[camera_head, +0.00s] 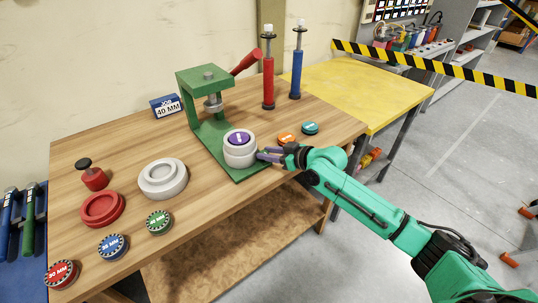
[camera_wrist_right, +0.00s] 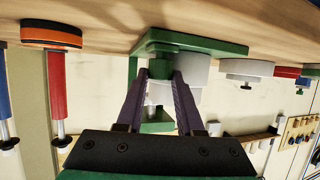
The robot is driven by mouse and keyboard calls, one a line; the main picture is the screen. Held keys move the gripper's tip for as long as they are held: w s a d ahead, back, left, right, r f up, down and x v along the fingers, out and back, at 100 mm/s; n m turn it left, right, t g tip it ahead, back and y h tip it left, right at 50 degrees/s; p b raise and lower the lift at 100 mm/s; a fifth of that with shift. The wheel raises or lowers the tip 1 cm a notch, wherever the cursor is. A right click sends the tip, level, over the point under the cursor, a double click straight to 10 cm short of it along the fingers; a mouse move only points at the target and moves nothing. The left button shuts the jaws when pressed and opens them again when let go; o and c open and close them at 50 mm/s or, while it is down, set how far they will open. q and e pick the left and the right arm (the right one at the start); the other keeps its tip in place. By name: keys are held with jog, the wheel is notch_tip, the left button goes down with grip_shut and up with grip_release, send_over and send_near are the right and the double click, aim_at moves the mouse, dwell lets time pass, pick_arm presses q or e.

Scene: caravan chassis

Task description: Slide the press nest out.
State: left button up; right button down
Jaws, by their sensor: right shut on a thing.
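The green press (camera_head: 205,82) stands on the wooden bench, its ram above the back of its green base plate. The press nest (camera_head: 240,158) is a white round cup toward the front of that plate, with a purple-topped disc (camera_head: 238,138) in it. It sits forward of the ram, not directly under it. My right gripper (camera_head: 264,155) reaches in from the right at the nest's front right side. In the right wrist view its purple fingers (camera_wrist_right: 159,76) are closed on a small green block (camera_wrist_right: 160,68) beside the white nest, seemingly its handle. My left gripper is out of view.
A white ring (camera_head: 163,180), a red ring (camera_head: 101,209) and several labelled discs lie on the bench at left. An orange disc (camera_head: 286,139) and a teal disc (camera_head: 310,128) lie near my right gripper. Red (camera_head: 268,82) and blue (camera_head: 296,75) upright tools stand behind.

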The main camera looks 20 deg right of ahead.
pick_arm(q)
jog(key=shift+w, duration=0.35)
pick_arm(e)
jog(key=shift+s+f, duration=0.1)
jog(key=shift+f, duration=0.15)
jog(key=c, duration=0.5)
grip_release()
jog(key=shift+c, duration=0.2)
jog(key=shift+s+r, duration=0.1)
jog(key=shift+r, duration=0.05)
jog(key=shift+d, duration=0.1)
jog(key=shift+s+d+r, duration=0.1)
jog(key=shift+s+d, duration=0.05)
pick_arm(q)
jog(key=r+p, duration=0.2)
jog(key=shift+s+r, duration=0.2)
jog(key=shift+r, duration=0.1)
pick_arm(e)
jog(key=v, duration=1.4)
